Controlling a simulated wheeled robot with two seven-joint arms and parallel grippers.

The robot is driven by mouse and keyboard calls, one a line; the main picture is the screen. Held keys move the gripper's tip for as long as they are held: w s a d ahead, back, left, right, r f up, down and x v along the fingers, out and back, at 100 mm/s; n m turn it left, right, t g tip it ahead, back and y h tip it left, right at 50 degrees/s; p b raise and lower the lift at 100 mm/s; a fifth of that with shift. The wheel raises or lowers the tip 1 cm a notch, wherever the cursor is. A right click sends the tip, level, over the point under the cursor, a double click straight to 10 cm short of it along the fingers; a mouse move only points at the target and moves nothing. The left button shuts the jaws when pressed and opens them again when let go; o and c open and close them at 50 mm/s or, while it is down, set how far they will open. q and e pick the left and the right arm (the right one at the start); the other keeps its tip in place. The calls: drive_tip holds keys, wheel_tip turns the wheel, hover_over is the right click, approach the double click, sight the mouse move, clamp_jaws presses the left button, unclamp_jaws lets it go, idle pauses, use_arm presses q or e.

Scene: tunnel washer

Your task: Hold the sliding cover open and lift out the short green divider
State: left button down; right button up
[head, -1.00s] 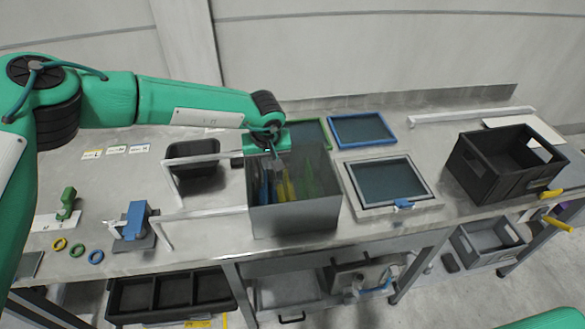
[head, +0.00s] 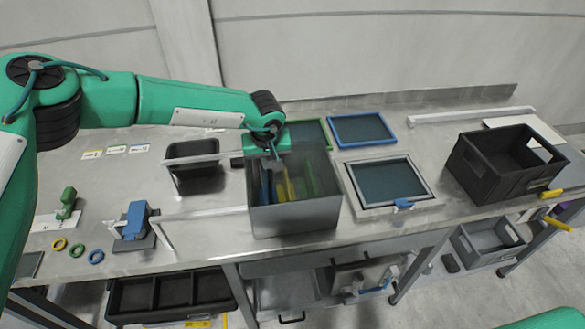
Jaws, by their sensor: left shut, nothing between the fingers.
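A grey open-topped box (head: 295,218) stands on the bench in the middle of the head view. Several upright coloured dividers show inside it: blue at the left, a yellow divider (head: 283,190) in the middle and a green divider (head: 309,180) at the right. Their lower parts are hidden by the front wall, and I cannot tell their lengths. My left gripper (head: 276,154) is shut and empty over the back left part of the box. I cannot make out the sliding cover clearly. My right gripper is out of view.
White rails (head: 205,212) lie left of the box, with a black bin (head: 197,180) between them. Framed panels, one blue-rimmed (head: 362,130), lie to the right and behind. A black crate (head: 505,165) stands far right. Coloured rings lie front left.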

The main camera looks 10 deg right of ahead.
use_arm(q)
drive_tip(key=shift+a, duration=3.05)
drive_tip(key=a, duration=0.6)
drive_tip(key=shift+b, duration=0.3)
drive_tip(key=a, duration=0.6)
